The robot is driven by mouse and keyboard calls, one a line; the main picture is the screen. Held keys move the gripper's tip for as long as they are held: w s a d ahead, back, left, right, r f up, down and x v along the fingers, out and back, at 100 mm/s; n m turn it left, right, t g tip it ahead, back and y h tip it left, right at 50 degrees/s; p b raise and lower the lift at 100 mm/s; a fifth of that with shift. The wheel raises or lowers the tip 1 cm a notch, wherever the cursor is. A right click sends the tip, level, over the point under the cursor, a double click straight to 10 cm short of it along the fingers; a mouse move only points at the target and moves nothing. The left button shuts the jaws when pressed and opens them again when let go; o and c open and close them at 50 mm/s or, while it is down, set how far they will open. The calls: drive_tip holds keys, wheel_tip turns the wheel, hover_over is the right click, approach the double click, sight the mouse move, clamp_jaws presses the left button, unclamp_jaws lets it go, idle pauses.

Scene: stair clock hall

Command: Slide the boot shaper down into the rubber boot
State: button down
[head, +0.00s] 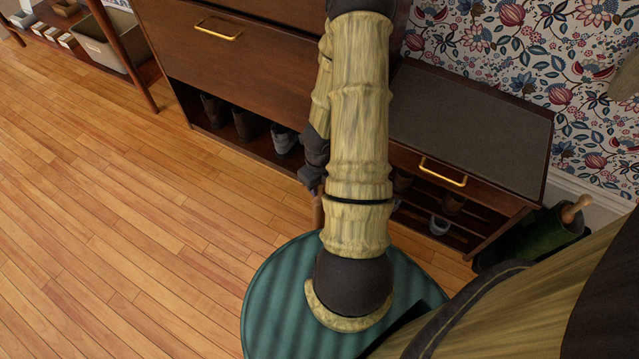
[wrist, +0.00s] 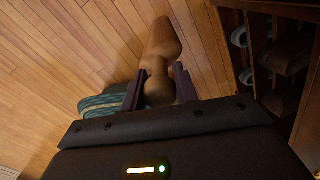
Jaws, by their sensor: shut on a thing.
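My gripper (wrist: 158,90) is shut on the boot shaper (wrist: 162,48), a smooth brown wooden piece with a narrow neck between the fingers and a wider end pointing away. In the head view my arm hides most of the gripper, and only a sliver of the brown shaper (head: 318,213) shows beside it. A dark green thing, seemingly the rubber boot (head: 540,236), is at the right by the wall, apart from my gripper. A light wooden knob (head: 574,209) shows at its upper end. My arm hides part of it, and I cannot tell where its opening is.
A dark wooden cabinet (head: 245,65) with shoes below stands behind my arm. A lower bench (head: 470,115) with a grey top and shoe shelves adjoins it. Shoe shelves also show at the right in the wrist view (wrist: 255,45). The wooden floor (head: 110,210) at left is clear.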

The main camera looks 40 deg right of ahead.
idle(0.3)
drive_tip(key=shift+w+a+r+n+p, duration=0.1)
drive_tip(key=shift+w+r+n+p, duration=0.2)
drive_tip(key=shift+r+p, duration=0.25)
drive_tip(key=w+a+r+n+p, duration=0.5)
drive_tip(key=a+r+n+p, duration=0.3)
drive_tip(key=n+p, duration=0.9)
drive_tip(key=w+a+r+n+p, duration=0.4)
drive_tip(key=a+r+n+p, duration=0.4)
drive_tip(key=r+n+p, duration=0.6)
drive_tip(key=n+p, duration=0.3)
drive_tip(key=p, duration=0.5)
drive_tip(key=shift+w+a+r, duration=0.15)
drive_tip(key=shift+w+r, duration=0.05)
drive_tip(key=shift+w, duration=0.2)
